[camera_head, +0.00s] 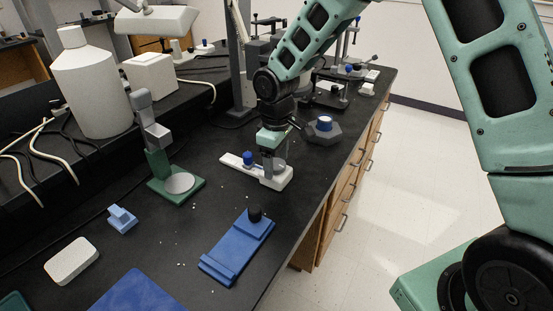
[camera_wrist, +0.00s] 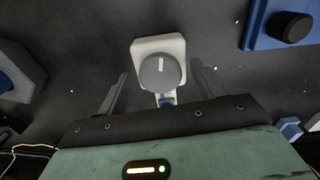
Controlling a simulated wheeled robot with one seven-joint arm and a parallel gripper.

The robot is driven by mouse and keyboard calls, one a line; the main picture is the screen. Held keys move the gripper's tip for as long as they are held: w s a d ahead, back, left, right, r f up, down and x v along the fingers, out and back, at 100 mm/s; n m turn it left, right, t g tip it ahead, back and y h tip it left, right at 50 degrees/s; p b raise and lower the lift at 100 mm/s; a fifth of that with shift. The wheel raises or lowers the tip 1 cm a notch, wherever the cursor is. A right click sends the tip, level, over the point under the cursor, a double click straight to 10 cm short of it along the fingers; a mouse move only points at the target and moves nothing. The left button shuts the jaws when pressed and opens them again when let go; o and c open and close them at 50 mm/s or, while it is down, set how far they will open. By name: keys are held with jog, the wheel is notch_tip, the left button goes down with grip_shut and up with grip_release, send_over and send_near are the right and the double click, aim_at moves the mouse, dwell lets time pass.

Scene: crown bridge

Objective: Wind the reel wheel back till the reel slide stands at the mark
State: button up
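The reel has a white base (camera_head: 273,181) on the dark bench, under my gripper. Its wheel is a round grey knob (camera_wrist: 160,72) with a short white line on top, seen from above in the wrist view. The reel slide looks like the blue piece (camera_head: 248,158) on the white bar left of the wheel; in the wrist view it is partly hidden below the wheel. My gripper (camera_wrist: 160,78) is open, one dark finger on each side of the wheel, with gaps visible. In the head view my gripper (camera_head: 275,156) partly hides the wheel. I cannot make out the mark.
A blue plate with a black knob (camera_head: 255,214) lies in front. A green stand with a grey disc (camera_head: 179,183) is to the left. A grey block with a blue knob (camera_head: 324,124) stands behind right. The bench's right edge is near.

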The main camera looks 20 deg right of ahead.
aim_at(276, 163)
notch_tip(276, 163, up, 18)
jog(key=p, duration=0.1)
jog(key=shift+f, duration=0.25)
dwell(0.5)
jog(key=s+a+r+p, duration=0.2)
jog(key=s+a+p, duration=0.35)
jog(key=s, duration=0.85)
jog(key=s+f+m, duration=0.1)
jog(key=s, duration=1.4)
jog(key=shift+s+a+y+p, duration=0.3)
jog(key=shift+a+p, duration=0.1)
jog(key=shift+p, duration=0.05)
